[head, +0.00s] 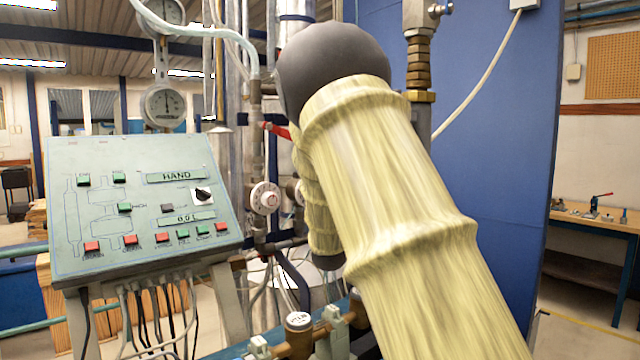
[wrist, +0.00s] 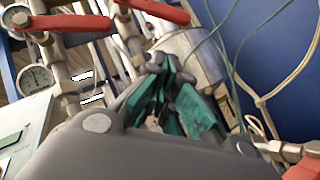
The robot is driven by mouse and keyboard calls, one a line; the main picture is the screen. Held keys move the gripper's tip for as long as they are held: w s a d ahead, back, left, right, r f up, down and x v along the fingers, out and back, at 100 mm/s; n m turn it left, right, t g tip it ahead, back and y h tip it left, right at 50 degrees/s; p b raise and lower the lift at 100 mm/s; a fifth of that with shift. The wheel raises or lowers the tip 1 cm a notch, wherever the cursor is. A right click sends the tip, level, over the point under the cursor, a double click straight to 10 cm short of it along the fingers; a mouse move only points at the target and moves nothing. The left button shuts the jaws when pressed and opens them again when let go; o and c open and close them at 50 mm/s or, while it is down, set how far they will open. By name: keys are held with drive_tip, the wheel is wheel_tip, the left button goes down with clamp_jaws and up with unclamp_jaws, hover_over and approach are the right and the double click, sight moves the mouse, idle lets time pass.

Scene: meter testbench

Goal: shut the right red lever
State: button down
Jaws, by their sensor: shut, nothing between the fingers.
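In the wrist view, one red lever (wrist: 68,22) lies across a metal pipe valve at the upper left. A second red lever (wrist: 156,10) lies at the top, right of the first, on a neighbouring pipe. A red part (wrist: 304,168) shows at the lower right edge, cut off by the frame. I cannot tell for sure which is the right red lever. My gripper (wrist: 165,66) is shut and empty, below the second lever and apart from it in the picture. In the head view one red lever (head: 275,129) shows left of my arm, partly covered; my gripper is hidden there.
A control panel (head: 143,205) with buttons stands at the left. A round gauge (head: 163,106) hangs above it. Vertical pipes and a white round valve knob (head: 265,198) stand beside my arm. A blue wall panel (head: 505,165) is at the right. Thin cables hang near my gripper.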

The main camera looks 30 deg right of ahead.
drive_tip(key=p+x, duration=0.1)
drive_tip(key=x, duration=0.6)
drive_tip(key=shift+r, duration=0.2)
drive_tip(key=d+r, duration=0.1)
drive_tip(key=d+r+p, duration=0.1)
drive_tip(key=shift+w+d+r, duration=0.1)
drive_tip(key=shift+d+r, duration=0.1)
drive_tip(key=shift+r, duration=0.2)
drive_tip(key=shift+f, duration=0.1)
